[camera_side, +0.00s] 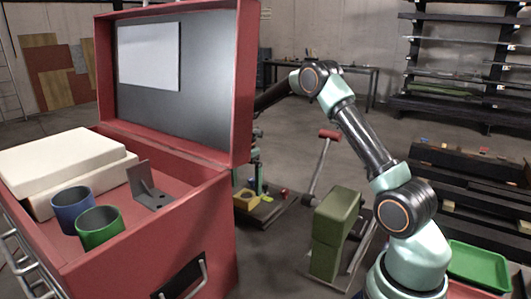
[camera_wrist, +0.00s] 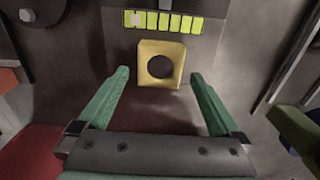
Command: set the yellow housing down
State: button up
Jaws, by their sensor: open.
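The yellow housing (camera_wrist: 160,64) is a squarish block with a round dark hole, resting on a dark flat surface in the wrist view. It also shows in the side view (camera_side: 245,200), just right of the red chest. My gripper (camera_wrist: 160,74) is open, its green fingers spread to either side, with the housing ahead between the tips. No contact between fingers and housing shows. In the side view my gripper (camera_side: 259,179) is small and partly hidden by the chest, close to the housing.
A row of yellow-green cells (camera_wrist: 163,22) lies beyond the housing. The red chest (camera_side: 200,235) with raised lid blocks part of the side view. Olive-green boxes (camera_side: 335,225) stand to the right. A green tray (camera_side: 480,265) lies at far right.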

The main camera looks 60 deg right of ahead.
notch_tip(320, 180, up, 8)
jog(key=shift+f, duration=0.15)
dwell(0.3)
notch_tip(320, 180, up, 10)
jog(key=f+m+t, duration=0.1)
jog(key=m+t, duration=0.1)
jog(key=m, duration=0.7)
send_over(246, 196)
jog(key=s+a, duration=0.3)
jog(key=s, duration=0.1)
jog(key=s+a+r+m+t+h, duration=0.1)
jog(key=s+a+r+m+t, duration=0.15)
jog(key=s+r+m, duration=0.35)
jog(key=s+a+r+m+t, duration=0.1)
jog(key=s+a+m, duration=0.25)
jog(key=m, duration=0.45)
jog(key=s+a+f+n+y, duration=0.1)
jog(key=s+a+f+n, duration=0.4)
jog(key=a, duration=0.4)
jog(key=shift+s+f, duration=0.6)
jog(key=shift+f, duration=0.35)
